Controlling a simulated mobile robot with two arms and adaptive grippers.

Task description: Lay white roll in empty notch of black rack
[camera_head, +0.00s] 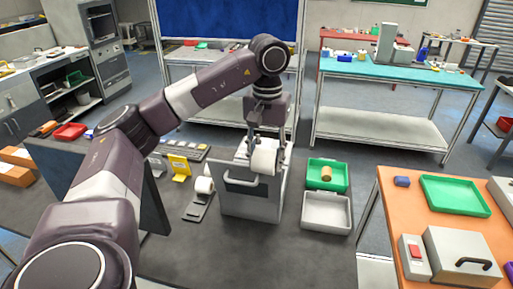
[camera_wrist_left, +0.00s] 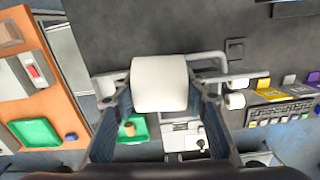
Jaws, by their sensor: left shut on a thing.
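My left gripper (camera_head: 265,158) is shut on a white roll (camera_head: 264,163), which shows between the fingers in the left wrist view (camera_wrist_left: 159,83). In the head view, the held roll appears at the upper edge of a grey box. A second white roll (camera_head: 204,185) sits to its left, at the far end of a dark, narrow stand (camera_head: 197,208); that roll also shows in the left wrist view (camera_wrist_left: 235,101). The stand may be the black rack; I cannot make out an empty notch. My right gripper is in neither view.
The grey box (camera_head: 240,204) with a front handle stands under the gripper. A green bin (camera_head: 313,183) and a grey bin (camera_head: 326,224) lie to its right. Yellow cards (camera_head: 180,165) stand to its left. The dark table's front is clear.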

